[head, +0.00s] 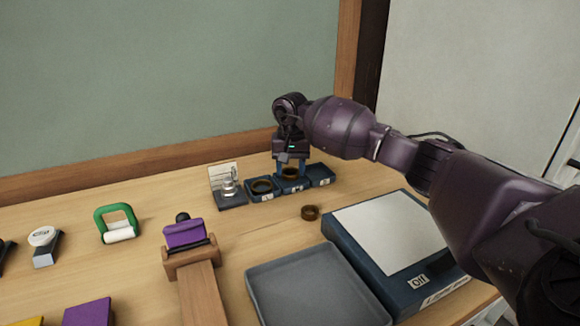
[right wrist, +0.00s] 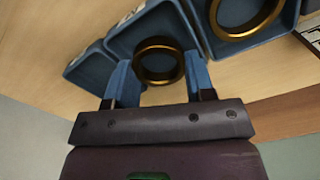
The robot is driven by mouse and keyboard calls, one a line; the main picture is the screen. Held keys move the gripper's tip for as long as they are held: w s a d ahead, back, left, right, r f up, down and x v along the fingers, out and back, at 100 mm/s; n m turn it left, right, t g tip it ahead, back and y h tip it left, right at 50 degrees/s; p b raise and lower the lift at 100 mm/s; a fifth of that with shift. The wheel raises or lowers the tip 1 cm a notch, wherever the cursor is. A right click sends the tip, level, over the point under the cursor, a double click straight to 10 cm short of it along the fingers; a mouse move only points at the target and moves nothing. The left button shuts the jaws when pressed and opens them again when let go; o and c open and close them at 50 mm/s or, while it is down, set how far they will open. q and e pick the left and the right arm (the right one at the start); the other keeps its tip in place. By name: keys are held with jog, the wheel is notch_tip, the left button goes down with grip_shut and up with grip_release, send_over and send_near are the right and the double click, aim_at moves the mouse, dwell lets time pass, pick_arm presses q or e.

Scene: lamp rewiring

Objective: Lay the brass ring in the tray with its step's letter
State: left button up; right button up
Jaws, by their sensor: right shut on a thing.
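My right gripper (head: 291,168) is shut on a brass ring (head: 290,174), over or in a small dark blue tray (head: 293,186) in the row at the back. In the right wrist view its blue fingers (right wrist: 165,80) flank the ring (right wrist: 160,45); I cannot tell if the ring touches the tray floor. A larger-looking brass ring lies in the neighbouring tray (head: 250,196), also seen in the right wrist view (right wrist: 245,20). The end tray (head: 320,181) looks empty. Another brass ring (head: 310,212) lies on the table. Tray letters are too small to read. My left gripper is out of view.
A grey tray (head: 312,290) and a blue box with a white top (head: 390,235) lie in front. A purple tool on a wooden stand (head: 185,235) and a green-handled roller (head: 116,222) stand left.

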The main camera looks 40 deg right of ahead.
jog(key=shift+f, duration=0.25)
jog(key=o, duration=1)
jog(key=shift+c, duration=0.2)
jog(key=shift+r, duration=0.1)
notch_tip(320, 180, up, 13)
jog(key=p, duration=0.1)
